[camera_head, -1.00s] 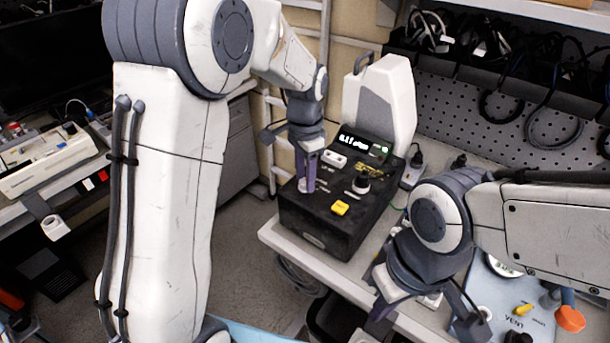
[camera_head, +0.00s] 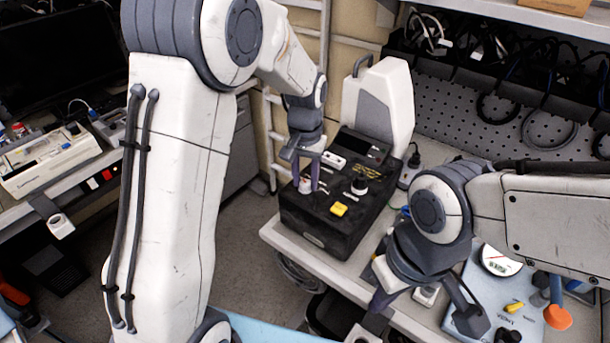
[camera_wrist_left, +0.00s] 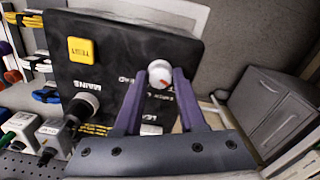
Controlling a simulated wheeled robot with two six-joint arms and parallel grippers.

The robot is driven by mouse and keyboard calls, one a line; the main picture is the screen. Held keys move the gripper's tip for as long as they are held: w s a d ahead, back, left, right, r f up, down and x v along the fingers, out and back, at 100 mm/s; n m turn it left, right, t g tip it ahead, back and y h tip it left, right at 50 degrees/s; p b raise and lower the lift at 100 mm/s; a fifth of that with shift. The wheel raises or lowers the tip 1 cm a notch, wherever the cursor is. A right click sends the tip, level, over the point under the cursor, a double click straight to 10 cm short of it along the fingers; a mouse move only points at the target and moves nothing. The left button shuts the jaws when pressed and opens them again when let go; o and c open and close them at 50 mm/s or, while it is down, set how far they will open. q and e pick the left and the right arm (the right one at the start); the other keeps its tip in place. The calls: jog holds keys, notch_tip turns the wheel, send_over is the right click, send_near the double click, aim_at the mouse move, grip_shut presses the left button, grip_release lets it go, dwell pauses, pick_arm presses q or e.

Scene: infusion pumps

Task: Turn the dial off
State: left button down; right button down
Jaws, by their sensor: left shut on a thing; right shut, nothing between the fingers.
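A black device box (camera_head: 325,232) stands on the bench, with a yellow TEST button (camera_head: 338,209), a black knob with a white base (camera_head: 359,186) and a dark display. My left gripper (camera_head: 307,188) reaches down to the near left of its top panel. In the left wrist view its purple fingers (camera_wrist_left: 158,80) are shut on a small white dial (camera_wrist_left: 160,70) with a red mark. The yellow button (camera_wrist_left: 81,49) and the knob (camera_wrist_left: 84,103) also show there. My right gripper (camera_head: 378,301) is shut and empty, low in front of the bench edge.
A white and grey device (camera_head: 389,100) stands behind the box. A blue panel with a gauge (camera_head: 500,260) and a yellow knob lies at the right. Cables hang on the pegboard (camera_head: 450,105). Bench space right of the box is narrow.

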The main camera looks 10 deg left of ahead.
aim_at(305, 183)
pick_arm(q)
jog(key=shift+n, duration=0.5)
jog(key=c, duration=0.5)
grip_release()
jog(key=shift+r, duration=0.1)
notch_tip(305, 183, up, 10)
jog(key=shift+r+b, duration=0.15)
jog(key=shift+b, duration=0.25)
